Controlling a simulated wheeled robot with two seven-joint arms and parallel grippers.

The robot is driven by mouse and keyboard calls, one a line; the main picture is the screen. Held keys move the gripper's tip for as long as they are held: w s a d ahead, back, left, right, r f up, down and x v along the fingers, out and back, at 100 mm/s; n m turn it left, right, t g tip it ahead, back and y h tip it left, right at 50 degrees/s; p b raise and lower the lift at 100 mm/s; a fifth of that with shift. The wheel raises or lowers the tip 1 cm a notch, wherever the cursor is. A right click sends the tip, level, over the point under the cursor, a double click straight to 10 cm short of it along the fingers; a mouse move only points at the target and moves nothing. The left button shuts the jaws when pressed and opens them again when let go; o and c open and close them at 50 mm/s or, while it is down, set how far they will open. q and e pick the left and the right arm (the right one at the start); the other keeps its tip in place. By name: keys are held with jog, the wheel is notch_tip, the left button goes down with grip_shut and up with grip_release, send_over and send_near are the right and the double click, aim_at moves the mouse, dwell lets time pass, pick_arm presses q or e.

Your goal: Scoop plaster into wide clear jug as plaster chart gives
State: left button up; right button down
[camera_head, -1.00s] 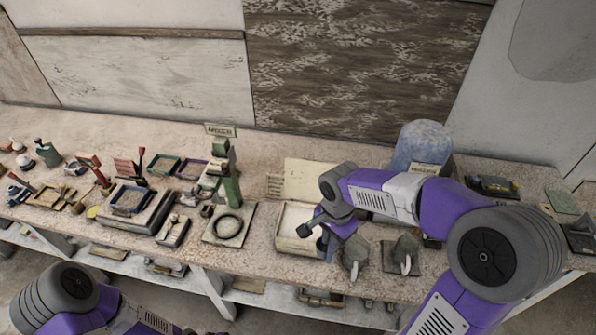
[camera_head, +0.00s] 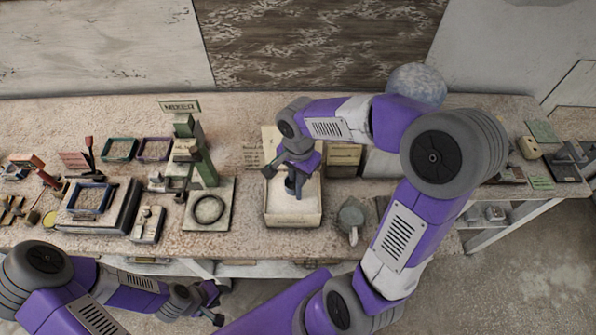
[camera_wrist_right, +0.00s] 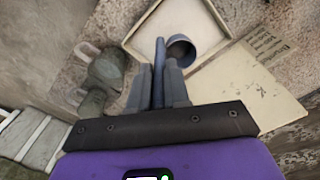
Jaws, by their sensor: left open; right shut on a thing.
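My right gripper (camera_head: 294,178) is shut on a blue-grey scoop (camera_wrist_right: 181,50) above the open plaster box (camera_head: 293,221). The box holds pale plaster (camera_wrist_right: 165,25). In the right wrist view the scoop's handle is between the fingers and its cup lies over the box; I cannot tell whether it touches the plaster. A grey-green jug (camera_head: 351,215) stands right of the box. It also shows in the right wrist view (camera_wrist_right: 107,66), with a second similar jug (camera_wrist_right: 92,104). I cannot tell which is the wide clear jug. A small lined sheet (camera_head: 252,155), perhaps the chart, stands behind the box. My left gripper (camera_head: 213,306) is open and empty before the bench.
A green mixer (camera_head: 203,160) with a ringed base plate (camera_head: 209,207) stands left of the box. Trays and tools crowd the bench further left. A bluish rounded bag (camera_head: 417,84) stands behind my right arm, which hides part of the bench.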

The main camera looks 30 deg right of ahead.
aim_at(298, 191)
jog(key=shift+f+b, duration=3.75)
jog(key=shift+f, duration=0.65)
jog(key=shift+r, duration=0.15)
notch_tip(298, 191, up, 10)
jog(key=p, duration=0.7)
jog(key=shift+p, duration=0.3)
